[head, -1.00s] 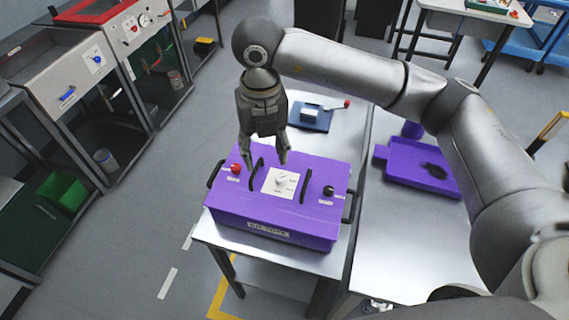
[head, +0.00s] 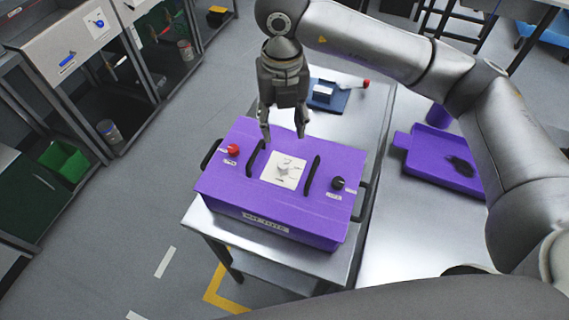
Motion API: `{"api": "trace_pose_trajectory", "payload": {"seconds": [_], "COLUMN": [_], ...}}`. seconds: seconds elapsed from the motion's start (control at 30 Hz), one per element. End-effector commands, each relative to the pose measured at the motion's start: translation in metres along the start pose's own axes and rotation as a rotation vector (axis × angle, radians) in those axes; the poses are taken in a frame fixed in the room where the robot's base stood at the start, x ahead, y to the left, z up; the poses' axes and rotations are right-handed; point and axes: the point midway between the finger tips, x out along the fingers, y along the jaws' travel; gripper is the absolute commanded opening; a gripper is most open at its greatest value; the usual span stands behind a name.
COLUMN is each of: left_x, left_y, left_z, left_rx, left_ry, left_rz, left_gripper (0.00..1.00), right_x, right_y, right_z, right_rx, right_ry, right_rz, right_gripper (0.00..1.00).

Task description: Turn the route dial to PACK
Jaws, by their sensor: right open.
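The purple housing (head: 225,191) sits on a steel table. A white dial (head: 284,169) is on a white label plate in the middle of its top; the lettering is too small to read, so its setting cannot be told. My right gripper (head: 283,135) points down with its fingers apart and empty. It hangs at the far edge of the housing, behind the dial in the picture, and appears apart from it. My left gripper is out of view.
Black handles (head: 312,178) flank the dial, with a red knob (head: 233,149) at left and a black knob (head: 338,183) at right. A blue-based device with a red-tipped lever (head: 327,96) stands behind. A purple tray (head: 431,176) lies on the right table.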

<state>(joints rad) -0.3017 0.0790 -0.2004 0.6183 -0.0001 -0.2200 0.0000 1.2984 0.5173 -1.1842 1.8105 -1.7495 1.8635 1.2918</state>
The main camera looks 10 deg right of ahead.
Motion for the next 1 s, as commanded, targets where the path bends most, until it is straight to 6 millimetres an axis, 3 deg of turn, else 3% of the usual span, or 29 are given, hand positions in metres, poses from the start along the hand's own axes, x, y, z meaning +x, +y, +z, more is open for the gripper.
{"api": "trace_pose_trajectory", "payload": {"seconds": [0.03, 0.27, 0.47, 0.8, 1.0], "left_x": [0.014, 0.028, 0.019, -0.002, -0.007], "left_y": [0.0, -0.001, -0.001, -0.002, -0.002], "left_z": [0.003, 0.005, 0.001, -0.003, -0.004], "left_rx": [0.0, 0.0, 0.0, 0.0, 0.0], "left_ry": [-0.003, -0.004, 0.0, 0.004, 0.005], "left_rz": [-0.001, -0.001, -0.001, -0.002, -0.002], "left_gripper": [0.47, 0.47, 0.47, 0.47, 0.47], "right_x": [0.014, 0.029, 0.046, 0.108, 0.13], "right_y": [0.0, 0.0, -0.001, -0.001, 0.0], "right_z": [0.0, 0.0, 0.0, -0.001, 0.0], "right_rx": [0.0, 0.0, 0.001, 0.001, 0.001], "right_ry": [0.0, 0.0, 0.004, 0.004, 0.001], "right_rz": [0.0, 0.0, -0.001, -0.001, 0.0], "right_gripper": [0.47, 0.47, 0.47, 0.47, 0.47]}}
